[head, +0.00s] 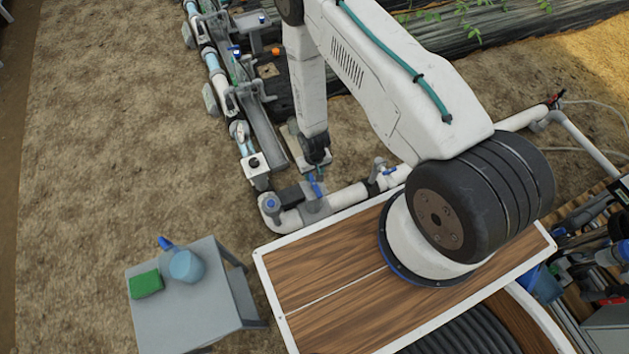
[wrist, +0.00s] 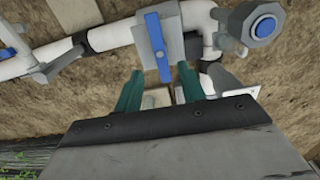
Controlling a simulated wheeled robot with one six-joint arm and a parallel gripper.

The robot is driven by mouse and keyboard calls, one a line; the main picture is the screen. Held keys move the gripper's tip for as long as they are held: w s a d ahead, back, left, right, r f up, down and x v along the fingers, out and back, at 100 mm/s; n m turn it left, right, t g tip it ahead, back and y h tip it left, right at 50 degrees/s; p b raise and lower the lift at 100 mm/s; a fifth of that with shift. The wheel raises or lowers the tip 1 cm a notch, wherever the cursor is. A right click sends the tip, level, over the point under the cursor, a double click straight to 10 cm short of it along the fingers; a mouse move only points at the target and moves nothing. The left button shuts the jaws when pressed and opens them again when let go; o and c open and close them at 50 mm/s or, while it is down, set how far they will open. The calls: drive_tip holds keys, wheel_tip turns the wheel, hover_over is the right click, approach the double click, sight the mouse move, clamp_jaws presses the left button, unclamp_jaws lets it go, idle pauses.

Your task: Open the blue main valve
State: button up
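The blue main valve's lever (wrist: 157,45) sits on a grey plate over the white pipe in the wrist view. It lies across the pipe, its free end pointing toward my gripper. In the head view the blue lever (head: 315,188) shows just below my gripper (head: 318,168). In the wrist view my gripper (wrist: 160,72) has two teal fingers spread apart. The lever's free end lies between the fingertips in the picture, with gaps on both sides. I cannot tell how far the tips are above the lever.
A grey fitting with a blue round cap (wrist: 264,27) stands right of the lever. Bare soil lies left.

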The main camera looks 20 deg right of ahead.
sight(314, 184)
wheel_tip(314, 184, down, 7)
drive_tip(key=shift+r, duration=0.1)
idle(0.3)
clamp_jaws()
